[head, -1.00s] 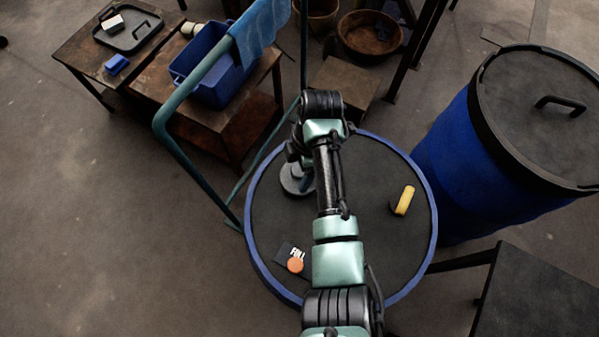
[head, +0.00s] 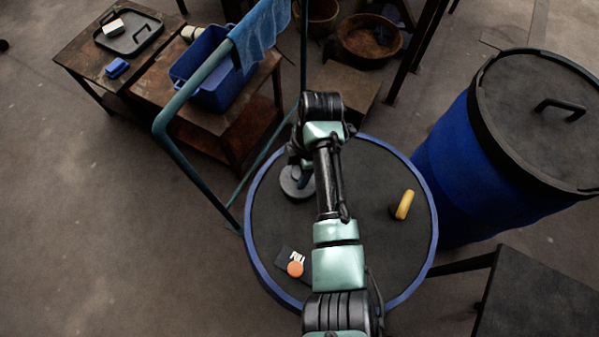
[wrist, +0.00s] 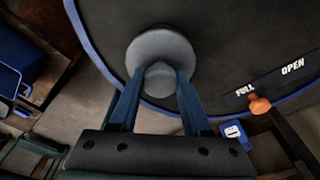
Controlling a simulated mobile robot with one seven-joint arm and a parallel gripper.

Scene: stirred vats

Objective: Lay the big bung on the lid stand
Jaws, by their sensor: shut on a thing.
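The big bung (head: 296,187) is a grey round disc with a knob, at the left part of the dark top of the blue-rimmed vat (head: 375,165). It also shows in the wrist view (wrist: 160,42), where my gripper (wrist: 161,73) is shut on its knob from above. In the head view my arm hides part of the bung and most of my gripper (head: 302,168). I cannot tell whether the bung rests in the vat top or is just clear of it. A bare dark flat-topped stand (head: 545,300) at the lower right may be the lid stand.
A yellow object (head: 404,205) and a FULL/OPEN plate with an orange knob (head: 295,269) are on the vat top. A teal rail (head: 190,88) with a blue cloth stands at the left. A lidded blue drum (head: 480,170) stands at the right.

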